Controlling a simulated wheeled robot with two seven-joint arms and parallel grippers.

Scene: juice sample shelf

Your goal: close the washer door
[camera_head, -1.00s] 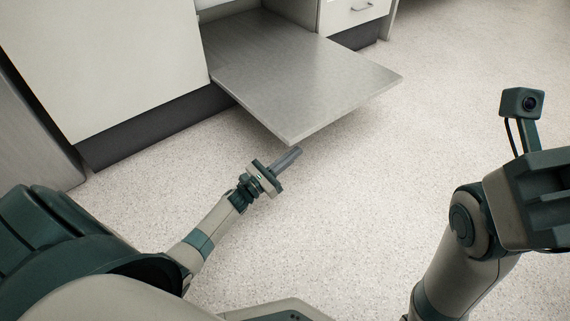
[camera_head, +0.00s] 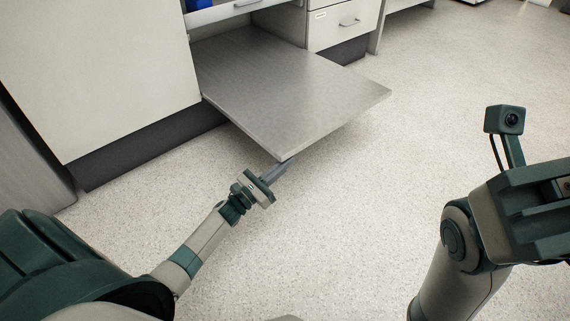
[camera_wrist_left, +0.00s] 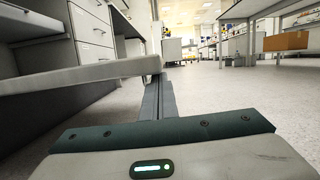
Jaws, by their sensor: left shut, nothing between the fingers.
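The washer door (camera_head: 292,88) is a flat grey metal panel folded down, lying about level out from the cabinet front in the head view. In the left wrist view its edge (camera_wrist_left: 85,75) runs across the left side. My left gripper (camera_head: 284,165) is shut and empty. Its fingertips are at the door's near corner, partly under it; I cannot tell whether they touch. The fingers also show in the left wrist view (camera_wrist_left: 158,95). My right arm is at the right of the head view, with its gripper fingers out of the picture.
A white cabinet panel (camera_head: 100,70) with a dark plinth (camera_head: 150,145) stands left of the door. A drawer unit (camera_head: 340,24) stands behind it to the right. The speckled floor (camera_head: 370,190) is clear. In the left wrist view, a brown box (camera_wrist_left: 286,41) is at the far right.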

